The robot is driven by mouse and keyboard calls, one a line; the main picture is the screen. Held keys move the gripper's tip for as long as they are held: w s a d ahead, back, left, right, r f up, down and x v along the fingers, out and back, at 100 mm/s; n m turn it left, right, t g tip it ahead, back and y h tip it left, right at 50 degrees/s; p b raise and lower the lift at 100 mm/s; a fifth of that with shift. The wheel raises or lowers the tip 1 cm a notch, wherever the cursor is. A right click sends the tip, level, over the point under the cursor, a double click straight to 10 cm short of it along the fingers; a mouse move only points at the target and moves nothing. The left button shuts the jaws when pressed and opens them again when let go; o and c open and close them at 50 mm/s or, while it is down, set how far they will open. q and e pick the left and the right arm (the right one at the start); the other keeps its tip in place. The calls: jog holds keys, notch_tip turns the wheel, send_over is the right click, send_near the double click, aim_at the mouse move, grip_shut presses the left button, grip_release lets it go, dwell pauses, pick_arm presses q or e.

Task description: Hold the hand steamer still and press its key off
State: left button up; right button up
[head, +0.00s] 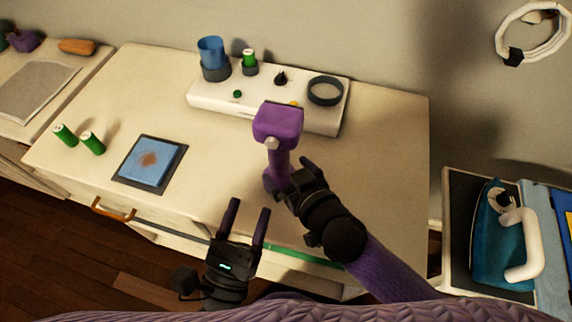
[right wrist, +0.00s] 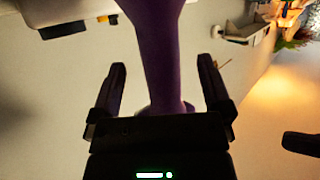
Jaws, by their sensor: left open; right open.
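The purple hand steamer (head: 278,122) stands upright near the middle of the white worktop, its blocky head on top. A small pale piece (head: 271,143), possibly its key, shows just below the head. My right gripper (head: 290,180) is open low at the handle; in the right wrist view (right wrist: 160,85) the handle (right wrist: 155,55) is between the spread fingers, with gaps on both sides. My left gripper (head: 247,220) is open and empty, lower and left of the steamer, by the worktop's front edge. The steamer's lower handle is partly hidden by my right gripper.
A white station (head: 215,97) with a blue cup (head: 211,52), a green-topped cylinder (head: 249,58) and a black ring (head: 325,90) stands behind. Left are a blue cloth on a dark pad (head: 150,162) and two green cylinders (head: 92,143). A teal iron (head: 495,240) sits right.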

aim_at(284, 168)
jog(key=x, duration=0.4)
jog(key=shift+w, duration=0.1)
grip_shut()
pick_arm(q)
grip_shut()
dwell(0.4)
pick_arm(e)
jog(key=shift+f, duration=0.1)
dwell(1.3)
